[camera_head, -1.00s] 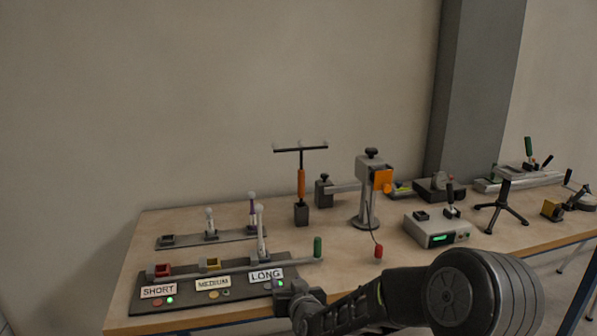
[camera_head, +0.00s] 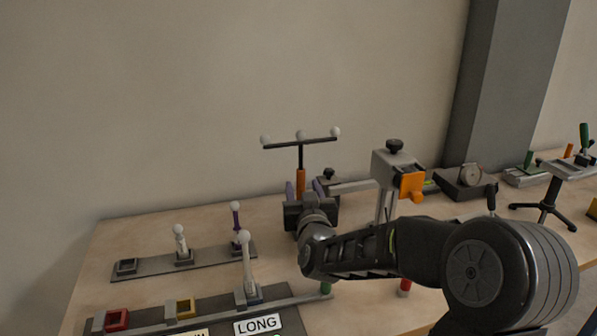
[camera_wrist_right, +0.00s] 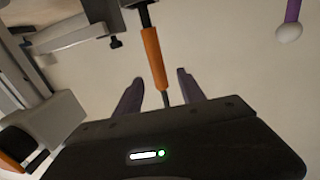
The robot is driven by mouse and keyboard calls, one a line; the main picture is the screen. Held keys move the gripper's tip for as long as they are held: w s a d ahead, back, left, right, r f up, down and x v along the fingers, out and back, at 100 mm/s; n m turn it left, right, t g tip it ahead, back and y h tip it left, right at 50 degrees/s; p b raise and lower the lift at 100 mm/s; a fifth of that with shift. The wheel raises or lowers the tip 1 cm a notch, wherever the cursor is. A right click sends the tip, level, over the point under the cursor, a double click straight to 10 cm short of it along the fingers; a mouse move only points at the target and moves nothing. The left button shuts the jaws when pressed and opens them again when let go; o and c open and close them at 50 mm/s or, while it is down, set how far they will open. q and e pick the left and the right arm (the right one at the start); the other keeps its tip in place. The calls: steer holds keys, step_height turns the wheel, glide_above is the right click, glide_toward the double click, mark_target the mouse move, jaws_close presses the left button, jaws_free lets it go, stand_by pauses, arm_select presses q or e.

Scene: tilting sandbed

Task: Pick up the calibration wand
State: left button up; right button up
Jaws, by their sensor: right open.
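The calibration wand (camera_head: 301,181) stands upright at the back of the table. It has an orange handle and a dark crossbar with several pale balls. Its lower part is hidden behind my right gripper (camera_head: 304,189) in the head view. The right gripper is open, with one finger on each side of the handle as seen there. In the right wrist view, the orange handle (camera_wrist_right: 153,58) shows between the two spread fingers of the gripper (camera_wrist_right: 160,77). I cannot tell whether the handle is fully between them in depth. My left gripper is out of view.
A grey clamp stand with an orange knob (camera_head: 411,187) stands close to the right of the wand. A rack with short posts (camera_head: 216,257) and a LONG-labelled board (camera_head: 258,325) lie at left. A dark block device (camera_head: 464,184) is further right. The wall is behind.

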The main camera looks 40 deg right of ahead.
steer(key=shift+x, duration=1.25)
steer(key=p+x, duration=0.1)
steer(key=x, duration=0.4)
steer(key=shift+w+d, duration=0.1)
steer(key=shift+d, duration=0.05)
jaws_close()
